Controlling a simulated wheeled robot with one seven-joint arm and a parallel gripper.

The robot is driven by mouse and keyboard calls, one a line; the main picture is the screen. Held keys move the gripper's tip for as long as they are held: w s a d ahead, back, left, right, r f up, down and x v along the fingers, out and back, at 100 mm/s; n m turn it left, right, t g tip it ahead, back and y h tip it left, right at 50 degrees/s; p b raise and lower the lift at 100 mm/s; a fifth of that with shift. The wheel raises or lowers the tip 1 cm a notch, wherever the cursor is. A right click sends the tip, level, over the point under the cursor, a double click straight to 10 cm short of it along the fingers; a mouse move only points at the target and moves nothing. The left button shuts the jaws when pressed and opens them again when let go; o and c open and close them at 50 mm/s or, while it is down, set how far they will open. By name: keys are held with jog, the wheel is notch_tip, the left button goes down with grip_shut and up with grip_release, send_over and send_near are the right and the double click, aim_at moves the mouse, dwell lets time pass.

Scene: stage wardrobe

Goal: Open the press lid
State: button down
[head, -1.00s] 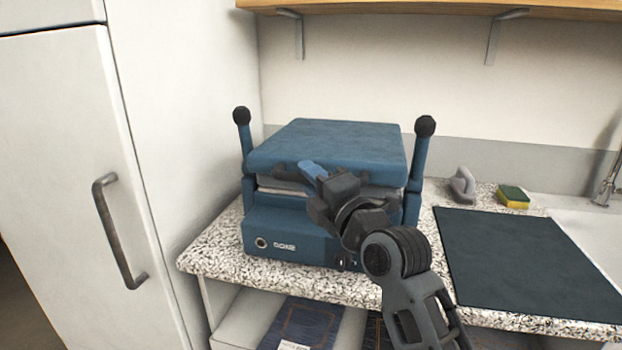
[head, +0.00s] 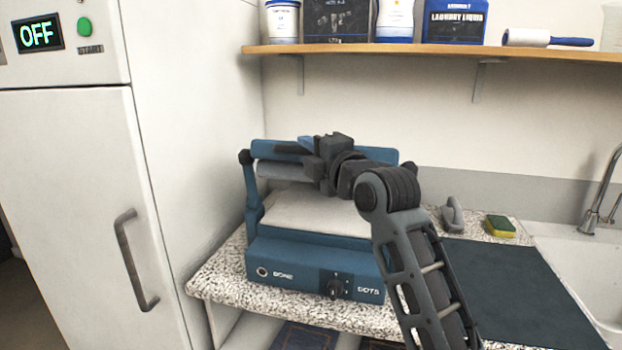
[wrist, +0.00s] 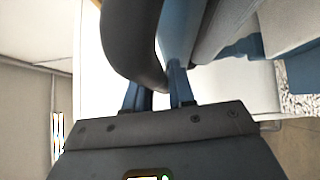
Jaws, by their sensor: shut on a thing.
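The blue press (head: 300,258) stands on a speckled counter. Its lid (head: 377,153) is raised and tilted back, seen nearly edge-on, with the pale lower plate (head: 305,210) exposed beneath it. My gripper (head: 307,148) is at the lid's front edge, shut on the dark lid handle (head: 288,149). In the wrist view the dark curved handle (wrist: 135,45) passes between the two blue fingers. My gripper and arm hide part of the lid and the press's right side. The left side lever (head: 252,185) is visible.
A tall white cabinet (head: 75,180) stands close on the left. A wooden shelf (head: 400,52) with bottles and tubs hangs above the press. A dark mat (head: 500,285), a sponge (head: 500,226) and a sink (head: 580,260) are to the right.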

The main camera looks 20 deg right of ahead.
jog(key=w+d+r, duration=0.1)
jog(key=r, duration=0.2)
jog(key=w+r, duration=0.1)
jog(key=r, duration=0.2)
jog(key=w+d+r+p, duration=0.1)
jog(key=r, duration=0.2)
jog(key=shift+w+d+r, duration=0.1)
jog(key=shift+w+d, duration=0.1)
jog(key=shift+d, duration=0.1)
jog(key=w+d+r, duration=0.5)
jog(key=w+r, duration=0.2)
jog(key=r, duration=0.2)
jog(key=shift+p, duration=0.3)
jog(key=c, duration=1.1)
grip_release()
jog(key=shift+f, duration=0.1)
jog(key=shift+s, duration=0.1)
jog(key=shift+s+d+f+b, duration=0.15)
jog(key=shift+s+b, duration=0.25)
jog(key=shift+s, duration=0.9)
jog(key=shift+s+d+r+b, duration=0.1)
jog(key=shift+s+d+b, duration=0.2)
jog(key=shift+s, duration=0.95)
jog(key=shift+s+d+f+b, duration=0.1)
jog(key=shift+s+b, duration=0.35)
jog(key=shift+s, duration=0.85)
